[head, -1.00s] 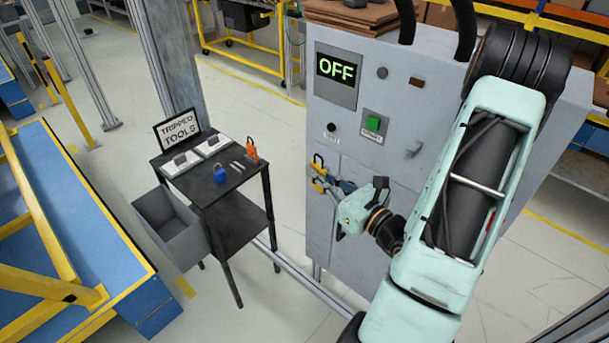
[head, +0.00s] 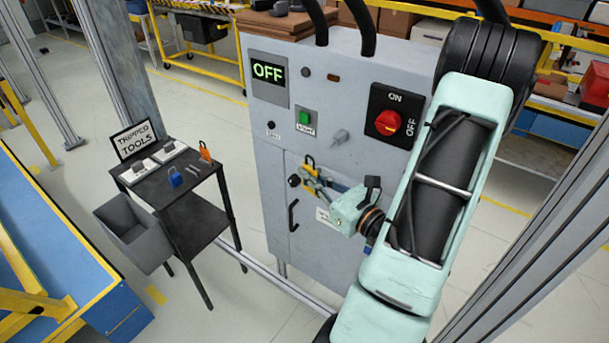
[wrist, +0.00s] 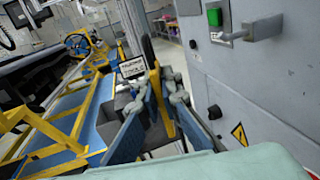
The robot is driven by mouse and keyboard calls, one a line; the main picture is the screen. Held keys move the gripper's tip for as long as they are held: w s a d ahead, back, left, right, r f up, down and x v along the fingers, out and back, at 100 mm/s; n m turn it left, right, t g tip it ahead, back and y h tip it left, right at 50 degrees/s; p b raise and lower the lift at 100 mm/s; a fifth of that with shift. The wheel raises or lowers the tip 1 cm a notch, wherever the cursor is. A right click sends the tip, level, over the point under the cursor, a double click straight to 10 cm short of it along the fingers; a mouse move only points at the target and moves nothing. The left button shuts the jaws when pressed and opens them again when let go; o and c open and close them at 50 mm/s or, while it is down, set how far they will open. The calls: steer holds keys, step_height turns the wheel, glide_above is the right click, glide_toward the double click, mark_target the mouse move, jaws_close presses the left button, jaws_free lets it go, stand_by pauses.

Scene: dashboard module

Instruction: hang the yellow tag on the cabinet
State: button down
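The cabinet (head: 345,75) is grey, with a door below its control panel; it fills the right of the wrist view (wrist: 265,85). The yellow tag (head: 309,168) has a dark loop on top and is upright in front of the upper door. My gripper (head: 314,182) is shut on it at the fingertips. In the wrist view, the yellow tag (wrist: 156,90) stands edge-on between the fingers (wrist: 165,108), apart from the cabinet face. In the head view I cannot tell the gap to the door. A red rotary switch (head: 388,123) is on the panel.
A black table (head: 160,188) left of the cabinet holds a "Tripped tools" sign (head: 136,139), a blue padlock (head: 175,177) and an orange tag (head: 205,152). A grey bin (head: 133,235) hangs at its side. A door handle (head: 293,215) and a lever (head: 341,136) stick out of the cabinet.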

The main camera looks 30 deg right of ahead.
steer(key=w+d+f, duration=0.1)
steer(key=w+d, duration=0.2)
steer(key=d, duration=0.6)
steer(key=shift+w+f+b, duration=0.3)
steer(key=shift+w+f, duration=0.05)
stand_by(0.8)
steer(key=shift+d, duration=0.1)
stand_by(0.4)
steer(key=c, duration=2.1)
jaws_free()
